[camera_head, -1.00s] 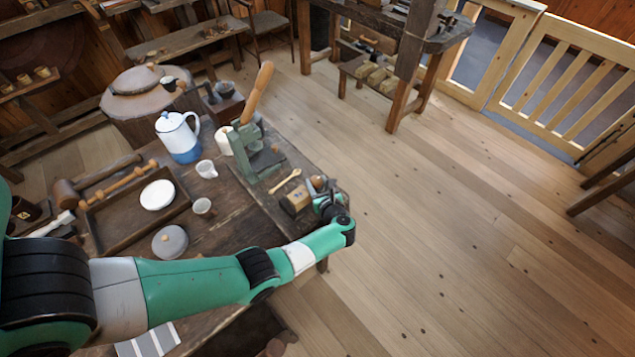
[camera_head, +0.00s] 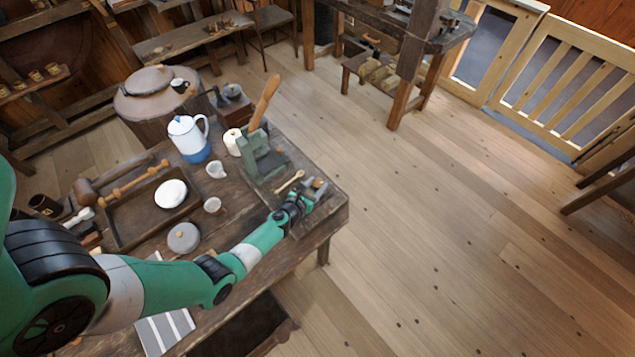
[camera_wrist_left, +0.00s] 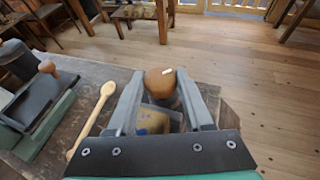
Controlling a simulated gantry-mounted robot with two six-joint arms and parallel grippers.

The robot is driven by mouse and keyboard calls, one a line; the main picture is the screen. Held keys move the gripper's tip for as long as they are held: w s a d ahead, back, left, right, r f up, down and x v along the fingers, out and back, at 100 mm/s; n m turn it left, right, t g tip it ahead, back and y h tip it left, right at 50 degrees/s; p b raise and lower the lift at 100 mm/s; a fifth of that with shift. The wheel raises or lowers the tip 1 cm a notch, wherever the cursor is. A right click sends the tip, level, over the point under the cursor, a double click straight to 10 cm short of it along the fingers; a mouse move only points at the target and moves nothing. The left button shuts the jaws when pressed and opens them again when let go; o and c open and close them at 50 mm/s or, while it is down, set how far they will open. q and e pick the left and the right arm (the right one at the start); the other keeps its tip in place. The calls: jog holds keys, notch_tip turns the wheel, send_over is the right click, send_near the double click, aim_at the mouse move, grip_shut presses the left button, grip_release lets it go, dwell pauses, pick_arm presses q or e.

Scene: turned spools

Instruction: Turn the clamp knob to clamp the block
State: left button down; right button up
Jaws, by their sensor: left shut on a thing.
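My left gripper (camera_head: 308,194) is at the right corner of the workbench. In the left wrist view, its two fingers (camera_wrist_left: 160,90) are shut on a rounded brown wooden knob (camera_wrist_left: 160,80), with a small pale mark on top. In the head view a small part of the knob (camera_head: 318,184) shows beside the fingers. Below and between the fingers, a yellowish-brown block (camera_wrist_left: 152,121) shows partly in the wrist view. The gripper and wrist hide most of the block and clamp in the head view, so I cannot tell how tightly the block sits. My right gripper is not in view.
A wooden spoon (camera_head: 289,182) lies beside the gripper. A green press (camera_head: 262,160) with a wooden lever stands behind it. A blue-and-white pot (camera_head: 188,140), mugs and a tray (camera_head: 125,228) occupy the bench's left. Open floor lies right of the bench.

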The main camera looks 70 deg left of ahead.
pick_arm(q)
jog(key=shift+s+a+m+t+h, duration=0.15)
jog(key=shift+m+t+h, duration=0.1)
jog(key=shift+m+h, duration=0.25)
jog(key=shift+s+a+m+t+h, duration=0.15)
jog(key=shift+m+t+h, duration=0.1)
jog(key=shift+m+h, duration=0.2)
jog(key=shift+w+a+f+m+t+h, duration=0.1)
jog(key=shift+m+t+h, duration=0.1)
jog(key=shift+m+h, duration=0.3)
jog(key=shift+f+m+t+h, duration=0.1)
jog(key=shift+m+t+h, duration=0.1)
jog(key=shift+m+h, duration=0.2)
jog(key=m+h+b, duration=0.2)
jog(key=h, duration=0.1)
jog(key=shift+a+m+t, duration=0.1)
jog(key=shift+m+t, duration=0.15)
jog(key=shift+t, duration=0.05)
jog(key=shift+m+h+b, duration=0.35)
jog(key=shift+m+h, duration=0.15)
jog(key=shift+h, duration=0.15)
jog(key=shift+r, duration=0.1)
jog(key=c, duration=0.6)
grip_release()
